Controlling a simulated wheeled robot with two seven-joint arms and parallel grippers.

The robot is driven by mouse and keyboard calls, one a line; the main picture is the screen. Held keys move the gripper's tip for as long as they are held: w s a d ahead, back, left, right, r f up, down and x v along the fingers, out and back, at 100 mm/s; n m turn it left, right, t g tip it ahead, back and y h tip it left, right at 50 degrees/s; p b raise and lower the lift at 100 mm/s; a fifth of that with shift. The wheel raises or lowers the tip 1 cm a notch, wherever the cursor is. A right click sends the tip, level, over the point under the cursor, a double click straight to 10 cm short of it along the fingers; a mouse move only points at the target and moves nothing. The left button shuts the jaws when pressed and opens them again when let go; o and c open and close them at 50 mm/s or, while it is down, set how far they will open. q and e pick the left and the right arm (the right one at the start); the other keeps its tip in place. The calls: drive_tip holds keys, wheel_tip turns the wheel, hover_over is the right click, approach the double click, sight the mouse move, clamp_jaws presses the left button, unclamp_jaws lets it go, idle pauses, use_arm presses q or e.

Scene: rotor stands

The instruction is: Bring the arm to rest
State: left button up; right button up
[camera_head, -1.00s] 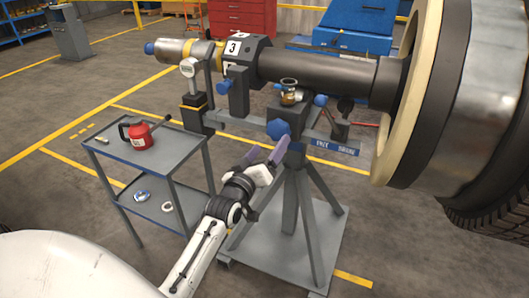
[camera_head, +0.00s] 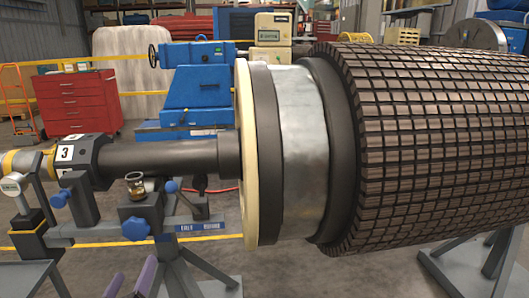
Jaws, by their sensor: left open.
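My left gripper (camera_head: 131,283) shows only as two purple fingers at the bottom left edge of the head view. The fingers are apart, with nothing seen between them. They are in front of and below the blue knob (camera_head: 136,229) of the rotor stand (camera_head: 149,211). The rest of the left arm is below the frame. My right gripper and arm are out of view.
The rotor's dark shaft (camera_head: 170,157) runs from the left to a cream disc (camera_head: 244,150) and a large segmented body (camera_head: 440,140). A brass-based cup (camera_head: 135,186) sits on the stand. A blue machine (camera_head: 195,85) and a red cabinet (camera_head: 78,103) stand behind.

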use_arm(q)
drive_tip(key=s+d+f+m+g+h, duration=0.2)
drive_tip(key=s+d+f+m+g, duration=0.2)
drive_tip(key=s+d+f, duration=0.5)
drive_tip(key=s+d+f+m+g+h, duration=0.3)
drive_tip(key=s+d+f+m, duration=0.3)
drive_tip(key=s, duration=1.1)
drive_tip(key=d+f+g, duration=0.1)
drive_tip(key=d+f, duration=0.3)
drive_tip(key=f, duration=0.3)
drive_tip(key=shift+f+h, duration=0.3)
drive_tip(key=shift+f, duration=0.1)
drive_tip(key=shift+w, duration=0.1)
drive_tip(key=n+t+y+b, duration=0.2)
drive_tip(key=n+t+y, duration=0.5)
drive_tip(key=t, duration=0.2)
approach(134, 232)
drive_tip(key=x, duration=0.7)
drive_tip(key=shift+x, duration=0.85)
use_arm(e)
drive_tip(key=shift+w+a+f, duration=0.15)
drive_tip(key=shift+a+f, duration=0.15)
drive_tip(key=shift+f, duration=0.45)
